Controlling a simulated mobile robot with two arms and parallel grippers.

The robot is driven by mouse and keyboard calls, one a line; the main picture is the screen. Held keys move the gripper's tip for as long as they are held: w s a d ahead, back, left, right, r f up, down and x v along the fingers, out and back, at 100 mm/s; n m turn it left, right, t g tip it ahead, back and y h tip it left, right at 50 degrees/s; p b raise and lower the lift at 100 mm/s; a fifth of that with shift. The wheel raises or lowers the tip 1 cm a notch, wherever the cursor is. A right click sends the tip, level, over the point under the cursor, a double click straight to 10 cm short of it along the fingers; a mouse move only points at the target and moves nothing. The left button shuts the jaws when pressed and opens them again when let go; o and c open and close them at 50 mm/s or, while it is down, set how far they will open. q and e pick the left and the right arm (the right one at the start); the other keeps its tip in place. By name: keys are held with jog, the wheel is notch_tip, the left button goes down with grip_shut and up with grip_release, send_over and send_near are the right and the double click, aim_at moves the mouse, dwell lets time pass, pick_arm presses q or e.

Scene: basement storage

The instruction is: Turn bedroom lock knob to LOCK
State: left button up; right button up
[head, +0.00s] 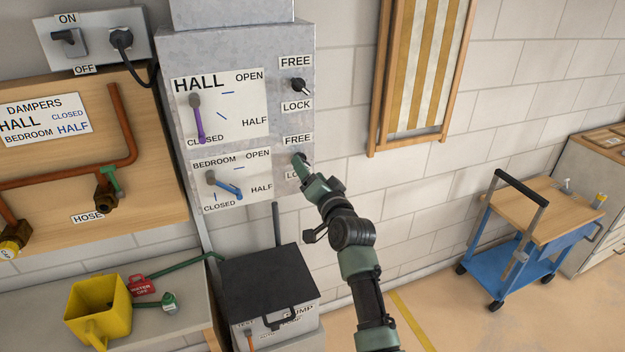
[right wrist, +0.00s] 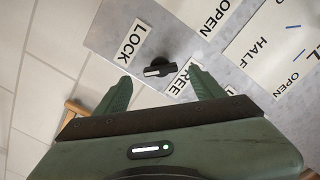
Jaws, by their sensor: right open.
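The bedroom lock knob (head: 303,158) is small and black, on the grey panel right of the BEDROOM plate, under a FREE label; its LOCK label is partly covered by my gripper. In the right wrist view the knob (right wrist: 155,68) has a pale stripe and sits between the LOCK label (right wrist: 128,42) and the FREE label (right wrist: 187,78). My right gripper (head: 308,170) is open at the knob. In the wrist view its fingers (right wrist: 160,84) are spread on either side, with the knob just beyond the tips and not gripped. Contact is not visible. My left gripper is out of view.
The hall lock knob (head: 298,85) is just above. A purple lever (head: 197,118) and a blue lever (head: 225,186) stick out left of the knobs. A black-lidded box (head: 265,275) stands below. A wooden-framed striped panel (head: 418,70) and a blue cart (head: 525,240) are to the right.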

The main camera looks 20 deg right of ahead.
jog(key=shift+s, duration=1.1)
jog(key=s+a+f+n+g+b, duration=0.1)
jog(key=s+f+g, duration=0.1)
jog(key=f, duration=1.1)
jog(key=s+a+f+n+g+b, duration=0.1)
jog(key=s+a+f+n+g, duration=0.15)
jog(key=f, duration=1.05)
jog(key=s+f+n+g+b, duration=0.1)
jog(key=s+f+g, duration=0.1)
jog(key=s+f, duration=0.7)
jog(key=s+f+n+g+b, duration=0.15)
jog(key=s+f, duration=0.35)
jog(key=f, duration=0.8)
jog(key=s+f+n+g, duration=0.2)
jog(key=s+f+g, duration=0.3)
jog(key=s+f, duration=1.3)
jog(key=s+d+f+n+g+b, duration=0.1)
jog(key=s+d+f+g, duration=0.1)
jog(key=s, duration=1.1)
jog(key=s+d+f+n+g, duration=0.2)
jog(key=s+f, duration=0.2)
jog(key=s, duration=0.9)
jog(key=shift+s+h+b, duration=0.25)
jog(key=shift+h+b, duration=0.05)
jog(key=shift+b, duration=0.1)
